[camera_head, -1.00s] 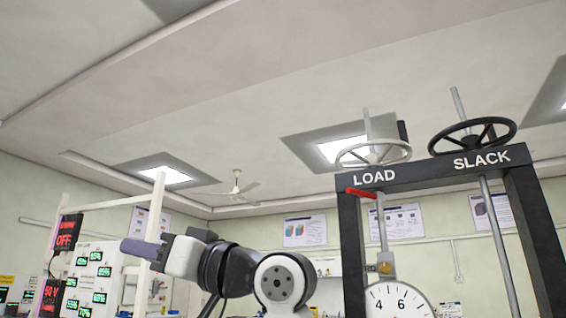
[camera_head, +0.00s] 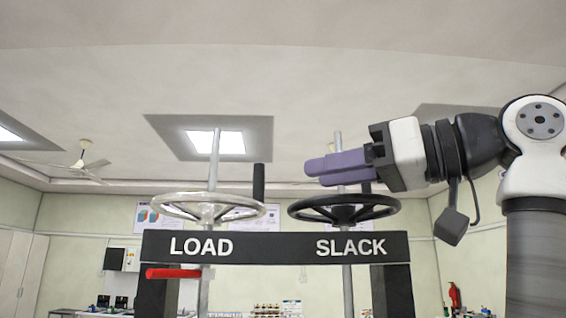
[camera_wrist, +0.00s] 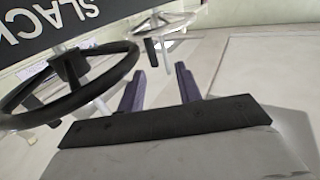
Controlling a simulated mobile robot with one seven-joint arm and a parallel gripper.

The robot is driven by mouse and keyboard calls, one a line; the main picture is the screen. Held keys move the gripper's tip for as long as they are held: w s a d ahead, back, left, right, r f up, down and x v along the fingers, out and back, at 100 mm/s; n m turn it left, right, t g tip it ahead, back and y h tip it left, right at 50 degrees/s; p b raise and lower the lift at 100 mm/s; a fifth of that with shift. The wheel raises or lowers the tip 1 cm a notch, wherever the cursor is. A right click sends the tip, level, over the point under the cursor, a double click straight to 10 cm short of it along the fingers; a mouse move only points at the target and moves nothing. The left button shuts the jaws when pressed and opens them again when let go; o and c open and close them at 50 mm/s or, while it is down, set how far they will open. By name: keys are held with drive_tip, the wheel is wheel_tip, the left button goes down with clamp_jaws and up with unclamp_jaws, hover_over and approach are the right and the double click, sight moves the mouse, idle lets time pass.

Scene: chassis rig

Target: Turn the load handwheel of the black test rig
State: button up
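The load handwheel (camera_head: 209,208) is a silver spoked wheel on a threaded rod, above the word LOAD on the rig's black crossbeam (camera_head: 275,249). An upright black handle (camera_head: 258,183) stands on its right rim. My gripper (camera_head: 312,167) has purple fingers pointing left, right of that handle and apart from it, in front of the slack wheel's rod. In the wrist view the two fingers (camera_wrist: 160,85) are spread with nothing between them. The silver wheel (camera_wrist: 172,24) and its black handle (camera_wrist: 151,52) show beyond the fingertips.
The black slack handwheel (camera_head: 343,208) and its rod (camera_head: 338,145) are close to my gripper; the wheel also fills the left of the wrist view (camera_wrist: 118,75). A red lever (camera_head: 173,273) sticks out below LOAD.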

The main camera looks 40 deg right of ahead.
sight(260, 181)
drive_tip(key=shift+m+t+h, duration=0.3)
drive_tip(key=shift+h, duration=0.1)
drive_tip(key=x, duration=0.8)
drive_tip(key=d+r+x, duration=0.1)
drive_tip(key=x, duration=0.3)
drive_tip(key=shift+w, duration=0.5)
clamp_jaws()
